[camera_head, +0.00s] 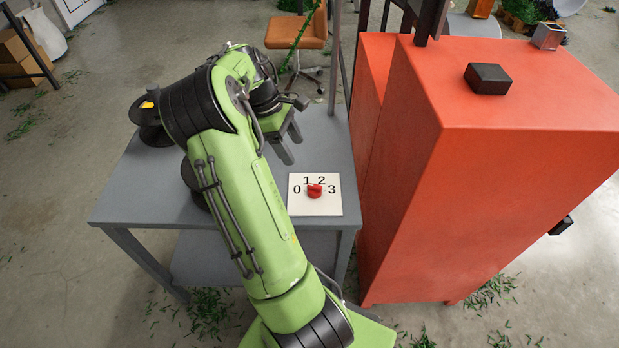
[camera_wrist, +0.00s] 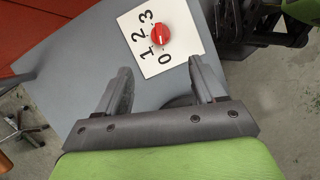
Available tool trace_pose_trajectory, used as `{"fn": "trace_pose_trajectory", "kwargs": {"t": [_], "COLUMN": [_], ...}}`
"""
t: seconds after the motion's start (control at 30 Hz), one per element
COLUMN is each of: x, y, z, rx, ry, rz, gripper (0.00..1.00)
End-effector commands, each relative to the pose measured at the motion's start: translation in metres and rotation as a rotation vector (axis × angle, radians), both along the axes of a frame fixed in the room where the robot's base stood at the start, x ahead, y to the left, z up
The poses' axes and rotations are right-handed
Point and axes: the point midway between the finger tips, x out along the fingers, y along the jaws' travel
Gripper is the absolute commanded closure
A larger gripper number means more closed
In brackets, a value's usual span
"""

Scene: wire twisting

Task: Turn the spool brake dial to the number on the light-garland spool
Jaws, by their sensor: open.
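The spool brake dial is a red knob (camera_head: 314,191) on a white square plate (camera_head: 305,208) marked 0, 1, 2, 3 in an arc. The plate lies on the grey table's right front part. The knob also shows in the wrist view (camera_wrist: 160,35), near the top; I cannot tell which number it points to. My gripper (camera_head: 290,146) is open and empty, above the table, behind and left of the plate. In the wrist view its fingers (camera_wrist: 160,75) stand apart below the plate. A dark spool-like object (camera_head: 152,133) sits at the table's back left; no number is readable on it.
The grey table (camera_head: 135,195) has free top around the plate. A tall orange-red cabinet (camera_head: 420,190) stands close on its right, with a black block (camera_head: 487,78) on top. Another dark round object is mostly hidden behind my arm. An orange chair (camera_head: 296,32) stands behind.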

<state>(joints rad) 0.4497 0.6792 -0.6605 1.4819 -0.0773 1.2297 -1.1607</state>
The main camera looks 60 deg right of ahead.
Motion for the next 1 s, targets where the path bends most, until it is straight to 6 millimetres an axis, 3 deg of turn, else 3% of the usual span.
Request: {"fn": "trace_pose_trajectory", "kwargs": {"t": [0.2, 0.5, 0.67, 0.9, 1.0], "x": [-0.021, -0.047, -0.053, -0.053, -0.053], "y": [-0.004, -0.009, -0.010, -0.011, -0.011], "z": [-0.056, -0.119, -0.132, -0.132, -0.132], "rx": [0.003, 0.003, 0.001, 0.000, 0.000], "ry": [0.003, 0.001, -0.001, -0.002, -0.002], "rz": [-0.005, -0.003, -0.003, -0.002, -0.002], "gripper": [0.31, 0.31, 0.31, 0.31, 0.43]}}
